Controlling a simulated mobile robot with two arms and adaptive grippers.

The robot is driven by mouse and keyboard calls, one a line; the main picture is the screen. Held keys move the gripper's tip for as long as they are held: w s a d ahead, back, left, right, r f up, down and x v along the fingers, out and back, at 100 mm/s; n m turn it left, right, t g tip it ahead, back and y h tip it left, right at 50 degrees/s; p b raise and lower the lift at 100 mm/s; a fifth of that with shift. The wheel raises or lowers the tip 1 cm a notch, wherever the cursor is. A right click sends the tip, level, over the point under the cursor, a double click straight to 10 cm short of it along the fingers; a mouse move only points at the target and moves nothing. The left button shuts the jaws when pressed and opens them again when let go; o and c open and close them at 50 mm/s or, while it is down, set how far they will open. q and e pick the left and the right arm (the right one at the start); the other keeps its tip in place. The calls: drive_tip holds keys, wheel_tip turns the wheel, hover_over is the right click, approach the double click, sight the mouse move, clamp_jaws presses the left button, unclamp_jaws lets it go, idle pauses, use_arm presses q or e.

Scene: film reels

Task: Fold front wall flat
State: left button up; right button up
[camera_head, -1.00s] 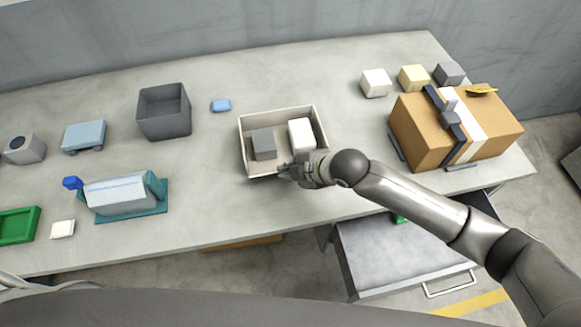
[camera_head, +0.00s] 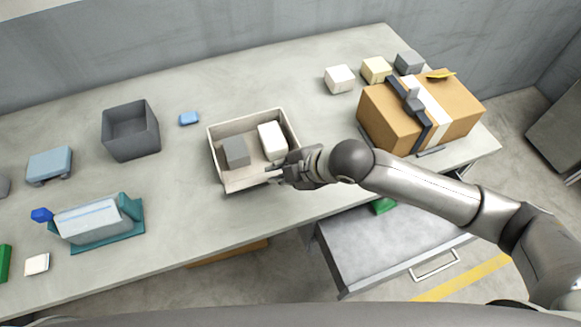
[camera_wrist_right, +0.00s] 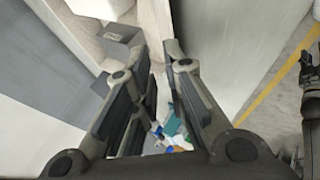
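An open, cream, shallow box (camera_head: 214,150) stands mid-table in the head view. Its front wall (camera_head: 243,181) shows as a pale panel on the near side and looks tilted outward, though my gripper hides its right end. A grey block (camera_head: 236,151) and a white block (camera_head: 272,141) sit inside the box. My right gripper (camera_head: 274,174) is at the box's front right corner, close to the front wall; contact is unclear. In the right wrist view its fingers (camera_wrist_right: 160,48) stand apart, with a cream surface beyond the tips.
A taped cardboard box (camera_head: 378,122) stands to the right, with small blocks (camera_head: 340,79) behind it. A dark grey bin (camera_head: 131,131), a blue block (camera_head: 189,118) and a teal holder (camera_head: 98,220) are left. An open drawer (camera_head: 375,248) is below the table's front edge.

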drive_tip(key=v, duration=0.4)
drive_tip(key=shift+s+d+r, duration=0.1)
drive_tip(key=shift+r, duration=0.1)
idle(0.4)
